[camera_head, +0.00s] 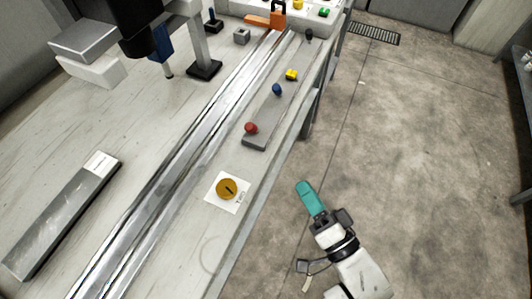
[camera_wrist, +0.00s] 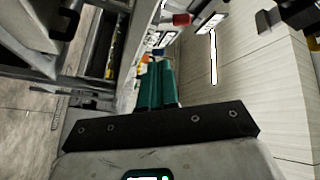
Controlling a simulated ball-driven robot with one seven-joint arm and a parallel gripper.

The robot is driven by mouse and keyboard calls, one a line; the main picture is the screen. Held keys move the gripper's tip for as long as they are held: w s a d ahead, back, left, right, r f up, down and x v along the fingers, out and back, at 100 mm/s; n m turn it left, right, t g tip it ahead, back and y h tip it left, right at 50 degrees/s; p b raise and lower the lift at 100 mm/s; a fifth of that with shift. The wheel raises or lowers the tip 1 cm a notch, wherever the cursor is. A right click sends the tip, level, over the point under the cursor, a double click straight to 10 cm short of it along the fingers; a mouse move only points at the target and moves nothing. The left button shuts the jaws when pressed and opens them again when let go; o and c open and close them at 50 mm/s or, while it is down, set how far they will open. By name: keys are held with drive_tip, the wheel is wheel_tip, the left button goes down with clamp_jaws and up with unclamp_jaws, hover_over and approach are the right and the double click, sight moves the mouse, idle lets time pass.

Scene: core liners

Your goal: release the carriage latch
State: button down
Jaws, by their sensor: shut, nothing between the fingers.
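My gripper (camera_head: 303,186) has teal fingers and is over the floor, just right of the bench's front edge in the head view. Its fingers also show in the wrist view (camera_wrist: 157,82), closed together and empty. A red knob (camera_wrist: 181,19) shows beyond the fingers in the wrist view. I cannot tell which part is the carriage latch.
A brass dial (camera_head: 227,187) on a white plate lies nearer on the bench. Long metal rails (camera_head: 190,150) run beside the strip. An orange part (camera_head: 262,20) and a white panel with buttons (camera_head: 312,14) are at the far end. The floor (camera_head: 430,150) at right is clear.

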sight(255, 131)
drive_tip(key=shift+s+a+r+y+b, duration=0.15)
drive_tip(key=shift+s+a+y, duration=0.25)
drive_tip(key=shift+y, duration=0.2)
drive_tip(key=shift+s+a+r+y+b, duration=0.15)
drive_tip(key=shift+s+a+y, duration=0.25)
drive_tip(key=shift+y, duration=0.2)
drive_tip(key=p+x, duration=0.1)
drive_tip(key=x, duration=1.3)
drive_tip(key=shift+r, duration=0.1)
drive_tip(key=shift+d+r+p, duration=0.1)
drive_tip(key=shift+r+p, duration=0.1)
drive_tip(key=shift+p, duration=0.3)
drive_tip(key=shift+r+p, duration=0.1)
drive_tip(key=shift+p, duration=0.25)
drive_tip(key=shift+w+m, duration=0.1)
drive_tip(key=shift+m, duration=0.2)
